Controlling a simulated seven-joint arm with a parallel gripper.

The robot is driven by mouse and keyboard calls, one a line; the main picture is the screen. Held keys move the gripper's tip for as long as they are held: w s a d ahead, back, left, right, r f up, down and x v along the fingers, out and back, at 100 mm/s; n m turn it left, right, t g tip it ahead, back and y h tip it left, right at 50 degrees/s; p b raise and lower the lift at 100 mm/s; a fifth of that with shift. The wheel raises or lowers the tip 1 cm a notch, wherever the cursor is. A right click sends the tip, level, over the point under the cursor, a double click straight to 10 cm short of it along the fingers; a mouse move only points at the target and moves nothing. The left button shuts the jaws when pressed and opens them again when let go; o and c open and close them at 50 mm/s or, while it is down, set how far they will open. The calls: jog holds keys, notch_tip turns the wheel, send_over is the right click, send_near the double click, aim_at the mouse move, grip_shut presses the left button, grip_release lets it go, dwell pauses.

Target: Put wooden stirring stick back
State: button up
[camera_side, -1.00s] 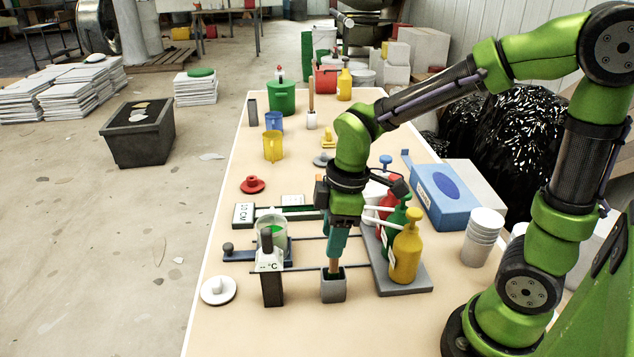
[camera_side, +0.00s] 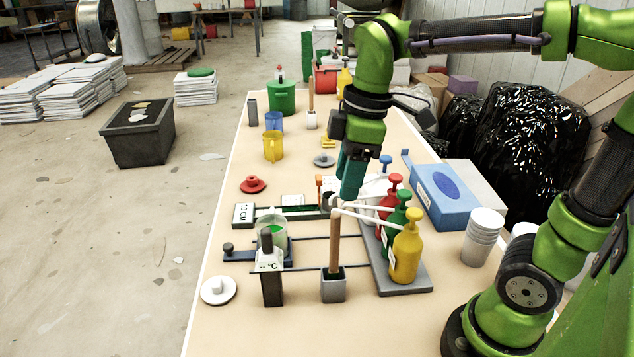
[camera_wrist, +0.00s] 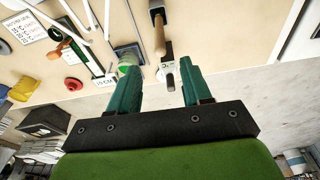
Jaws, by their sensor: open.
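The wooden stirring stick (camera_side: 335,240) stands upright in a small grey square holder (camera_side: 333,291) near the front of the table. Its lower end is hidden inside the holder. The stick (camera_wrist: 160,38) and the dark mouth of the holder (camera_wrist: 157,12) also show in the wrist view, beyond the fingers. My gripper (camera_side: 348,200) is raised above and apart from the stick. In the wrist view its two teal fingers (camera_wrist: 161,70) are spread with nothing held between them.
Yellow, green and red pump bottles (camera_side: 406,250) stand on a grey tray right of the holder, their white spouts reaching toward the stick.

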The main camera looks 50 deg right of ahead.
jog(key=s+m+t, duration=0.1)
jog(key=m+t, duration=0.1)
jog(key=m, duration=0.2)
jog(key=s+d+f+m+t, duration=0.1)
jog(key=s+m+t, duration=0.1)
jog(key=m, duration=0.2)
jog(key=s+d+m+t, duration=0.1)
jog(key=s+m, duration=0.1)
jog(key=m, duration=0.2)
jog(key=shift+s+d+f+m+t+y, duration=0.1)
jog(key=shift+f+m+t+y, duration=0.3)
dwell(0.4)
